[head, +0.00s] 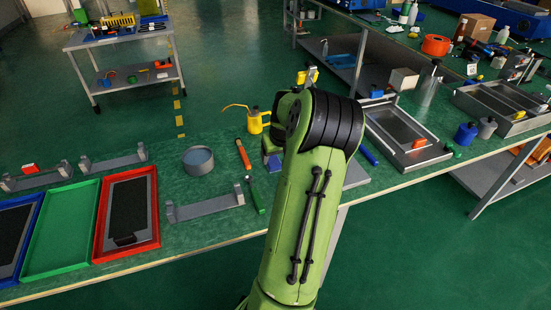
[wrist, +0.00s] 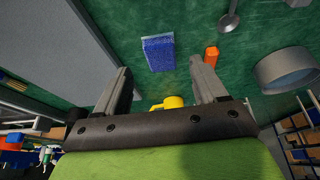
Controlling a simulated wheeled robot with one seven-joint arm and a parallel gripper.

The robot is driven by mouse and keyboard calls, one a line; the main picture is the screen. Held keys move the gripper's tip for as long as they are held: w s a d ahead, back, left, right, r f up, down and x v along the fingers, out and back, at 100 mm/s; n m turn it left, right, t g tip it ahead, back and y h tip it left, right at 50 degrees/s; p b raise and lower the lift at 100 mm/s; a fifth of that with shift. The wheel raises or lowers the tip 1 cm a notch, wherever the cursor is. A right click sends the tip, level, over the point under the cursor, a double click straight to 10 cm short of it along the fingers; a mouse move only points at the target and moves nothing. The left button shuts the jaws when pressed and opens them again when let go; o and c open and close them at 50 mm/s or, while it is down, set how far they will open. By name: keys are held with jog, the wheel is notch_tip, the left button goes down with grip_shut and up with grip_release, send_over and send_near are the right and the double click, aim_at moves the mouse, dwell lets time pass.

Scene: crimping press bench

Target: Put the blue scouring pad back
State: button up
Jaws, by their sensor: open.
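The blue scouring pad (wrist: 158,52) lies on the green bench top in the wrist view, a small blue block with a speckled face. My gripper (wrist: 160,67) is open, with its two grey fingers on either side of the pad's line in the picture. Nothing is held between the fingers, and the pad shows beyond the tips. I cannot tell how high the fingers are above it. In the head view my green arm hides the gripper. A small blue patch beside the arm there may be the pad.
A grey plate (wrist: 65,40) lies left of the pad. An orange-handled tool (head: 243,154), a grey round dish (head: 198,160) and a yellow oil can (head: 257,121) stand nearby. Blue, green (head: 62,230) and red (head: 153,243) trays are at the left, a metal tray (head: 407,138) at right.

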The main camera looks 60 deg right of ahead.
jog(key=p+v, duration=0.1)
jog(key=v, duration=0.6)
jog(key=w+a+r+n, duration=0.2)
jog(key=w+a+r, duration=0.1)
jog(key=a, duration=0.6)
jog(key=w+a+r+n, duration=0.1)
jog(key=w+a+r, duration=0.2)
jog(key=a, duration=0.5)
jog(key=w+a+r+n, duration=0.2)
jog(key=w+a+r, duration=0.1)
jog(key=a, duration=0.6)
jog(key=s+a+n+t+y, duration=0.1)
jog(key=s+a+n, duration=0.1)
jog(key=s+a, duration=0.3)
jog(key=s+a+n+t+y, duration=0.1)
jog(key=s+a, duration=0.4)
jog(key=a, duration=0.6)
jog(key=shift+s+a+n+t+y, duration=0.3)
jog(key=shift+a+n+y, duration=0.1)
jog(key=shift+n+y, duration=0.15)
